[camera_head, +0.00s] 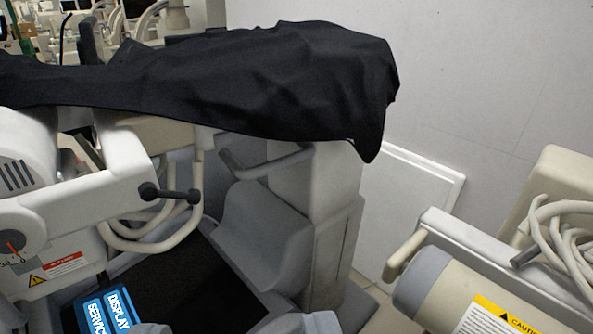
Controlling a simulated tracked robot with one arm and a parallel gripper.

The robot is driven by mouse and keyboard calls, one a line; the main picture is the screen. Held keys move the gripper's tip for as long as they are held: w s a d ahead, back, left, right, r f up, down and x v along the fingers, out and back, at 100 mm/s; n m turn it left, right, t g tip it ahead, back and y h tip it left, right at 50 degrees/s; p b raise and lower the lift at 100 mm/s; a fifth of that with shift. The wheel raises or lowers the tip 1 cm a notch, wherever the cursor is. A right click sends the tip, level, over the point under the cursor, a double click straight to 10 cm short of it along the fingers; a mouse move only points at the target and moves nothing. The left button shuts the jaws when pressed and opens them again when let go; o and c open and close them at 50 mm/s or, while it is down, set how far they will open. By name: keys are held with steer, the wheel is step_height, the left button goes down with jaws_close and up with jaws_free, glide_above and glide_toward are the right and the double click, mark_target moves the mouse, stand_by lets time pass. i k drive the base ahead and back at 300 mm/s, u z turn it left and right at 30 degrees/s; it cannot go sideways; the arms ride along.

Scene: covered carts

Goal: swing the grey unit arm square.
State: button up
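A grey-white unit (318,190) stands upright in the middle, its top draped by a black cover (265,85). A grey bar handle (268,163) sticks out below the cover's edge. At left a light grey jointed arm (95,195) carries a black double-ended knob (170,194) and a round dial with a red mark. I cannot tell for sure which part is the grey unit arm, and the cover hides much of the upper part. My gripper cannot be made out in this view.
A blue DISPLAY/SERVICE label (108,311) is at lower left. At right, a cream cylinder (432,290) with a yellow caution label and coiled pale cables (560,235) stand close. A pale wall (490,80) closes the back right. More equipment crowds the upper left.

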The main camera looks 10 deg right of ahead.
mark_target(303, 83)
steer(key=z, duration=2.35)
steer(key=k, duration=0.65)
steer(key=u, duration=1.6)
steer(key=i, duration=1)
steer(key=u, duration=0.05)
